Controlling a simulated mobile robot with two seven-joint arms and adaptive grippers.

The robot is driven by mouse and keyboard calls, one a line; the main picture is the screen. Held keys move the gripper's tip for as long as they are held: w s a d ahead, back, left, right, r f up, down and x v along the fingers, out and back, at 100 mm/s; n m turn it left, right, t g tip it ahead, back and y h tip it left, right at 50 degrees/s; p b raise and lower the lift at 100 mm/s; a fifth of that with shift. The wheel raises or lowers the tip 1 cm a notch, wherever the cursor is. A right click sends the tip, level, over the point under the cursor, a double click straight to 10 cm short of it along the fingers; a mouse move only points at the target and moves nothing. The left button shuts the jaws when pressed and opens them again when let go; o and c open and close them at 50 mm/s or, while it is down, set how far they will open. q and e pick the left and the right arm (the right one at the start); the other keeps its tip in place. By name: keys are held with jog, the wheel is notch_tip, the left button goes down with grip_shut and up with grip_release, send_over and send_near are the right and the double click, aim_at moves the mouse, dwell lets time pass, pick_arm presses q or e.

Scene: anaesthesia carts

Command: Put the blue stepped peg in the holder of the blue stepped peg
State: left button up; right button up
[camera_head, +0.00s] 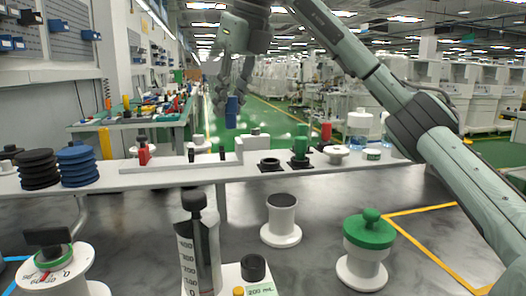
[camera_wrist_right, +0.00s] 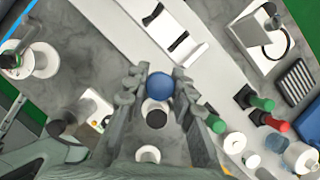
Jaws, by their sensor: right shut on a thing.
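The blue stepped peg (camera_head: 232,112) is upright in my right gripper (camera_head: 233,96), held in the air above the long white shelf. In the right wrist view its round blue top (camera_wrist_right: 160,87) shows between the two fingers (camera_wrist_right: 161,95). An empty black holder (camera_head: 270,164) sits on the shelf to the right of and below the peg. The green peg (camera_head: 300,145) and the red peg (camera_head: 326,131) stand in black bases farther right. The peg is well apart from the holder. My left gripper is not in view.
A white block (camera_head: 253,147) stands on the white shelf (camera_head: 180,177) left of the empty holder. Stacks of black discs (camera_head: 39,168) and blue discs (camera_head: 76,166) are at the left. A green-topped container (camera_head: 369,232) and a white spool (camera_head: 282,225) stand in front.

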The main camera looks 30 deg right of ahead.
jog(key=d+f, duration=0.1)
jog(key=d, duration=0.2)
jog(key=d+f, duration=0.4)
jog(key=d, duration=0.1)
jog(key=shift+d+f, duration=0.15)
jog(key=shift+d, duration=0.2)
notch_tip(320, 180, down, 4)
jog(key=shift+s+r, duration=0.1)
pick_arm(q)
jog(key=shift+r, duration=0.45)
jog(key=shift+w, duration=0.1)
pick_arm(e)
jog(key=shift+f, duration=0.2)
jog(key=o, duration=0.9)
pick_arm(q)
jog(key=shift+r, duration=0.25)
pick_arm(e)
jog(key=shift+o, duration=0.2)
